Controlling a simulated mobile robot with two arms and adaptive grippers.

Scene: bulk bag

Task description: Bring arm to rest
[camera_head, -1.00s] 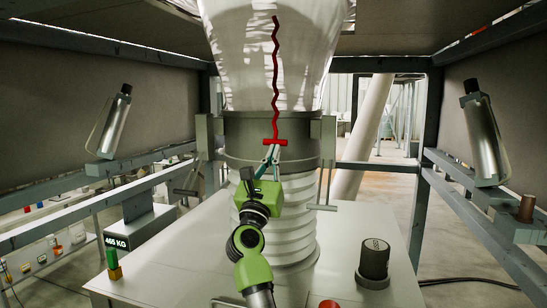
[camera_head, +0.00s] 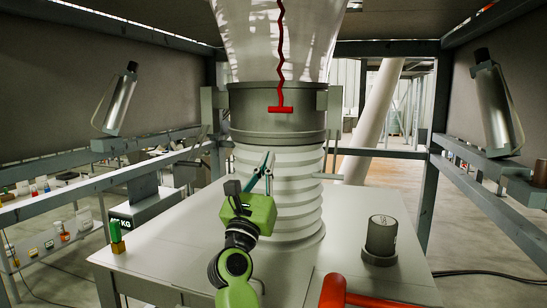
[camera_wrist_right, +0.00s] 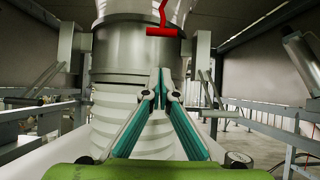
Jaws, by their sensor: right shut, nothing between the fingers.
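My right gripper (camera_head: 265,170) is green with teal fingers and is in front of the ribbed white bellows, below the grey collar. In the right wrist view its fingertips (camera_wrist_right: 160,73) meet, with nothing between them. A red pull handle (camera_head: 281,109) hangs on a wavy red cord (camera_head: 282,45) in front of the grey collar (camera_head: 260,95). The handle also shows above the fingertips in the right wrist view (camera_wrist_right: 164,32), apart from them. The white bulk bag (camera_head: 315,50) hangs above the collar. My left gripper is not in view.
The ribbed bellows (camera_head: 275,200) rises from a pale table top (camera_head: 165,240). A dark grey knob (camera_head: 380,240) stands at the right and a green-topped post (camera_head: 116,235) at the left. Metal canisters (camera_head: 122,100) (camera_head: 495,105) flank the frame. A red bar (camera_head: 365,300) shows at the bottom.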

